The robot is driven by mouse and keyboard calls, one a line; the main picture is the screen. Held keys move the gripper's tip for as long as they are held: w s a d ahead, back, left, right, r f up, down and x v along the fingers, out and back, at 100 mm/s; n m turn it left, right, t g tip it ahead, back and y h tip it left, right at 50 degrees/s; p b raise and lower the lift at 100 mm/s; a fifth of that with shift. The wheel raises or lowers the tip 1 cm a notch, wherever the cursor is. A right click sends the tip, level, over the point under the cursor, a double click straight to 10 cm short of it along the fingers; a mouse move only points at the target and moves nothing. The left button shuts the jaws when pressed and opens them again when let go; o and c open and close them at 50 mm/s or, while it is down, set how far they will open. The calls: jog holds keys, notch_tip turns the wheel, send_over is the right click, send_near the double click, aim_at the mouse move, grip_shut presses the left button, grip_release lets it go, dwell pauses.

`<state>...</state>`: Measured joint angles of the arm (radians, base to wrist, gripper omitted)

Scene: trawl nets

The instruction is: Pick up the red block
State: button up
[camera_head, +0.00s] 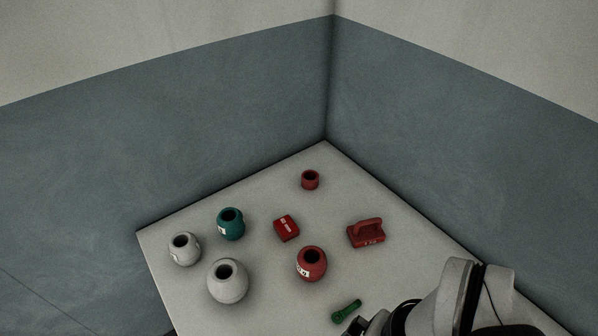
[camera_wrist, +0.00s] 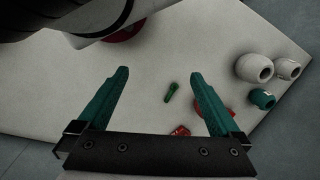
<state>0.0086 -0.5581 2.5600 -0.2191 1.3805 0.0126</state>
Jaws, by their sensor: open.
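The red block (camera_head: 287,228) is a small box with white marking. It lies on the pale table near its middle in the head view, behind and left of the round red pot (camera_head: 311,264). My gripper (camera_wrist: 160,74) is open and empty in the wrist view, its two teal fingers wide apart above the table. Red shapes show partly behind the right finger, and I cannot tell whether the block is among them. In the head view my arm enters at the bottom right; the fingers cannot be made out there. The block is well to the left of the arm.
A red handled object (camera_head: 366,233) stands right of the block, a red cup (camera_head: 310,180) behind it. A teal pot (camera_head: 231,224) and white pots (camera_head: 228,282) are left. A green item (camera_head: 346,310) lies near my arm. Walls border the table's back.

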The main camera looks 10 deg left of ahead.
dwell(0.5)
jog(key=w+a+r+n, duration=0.2)
jog(key=w+r+n, duration=0.1)
jog(key=w, duration=0.8)
jog(key=n+t+h, duration=0.1)
jog(key=n, duration=0.8)
send_over(286, 226)
jog(key=s+d, duration=0.1)
notch_tip(286, 226, down, 9)
jog(key=f, duration=0.9)
jog(key=w+a+f, duration=0.1)
jog(key=f, duration=0.4)
jog(key=shift+f, duration=0.3)
jog(key=c, duration=1.5)
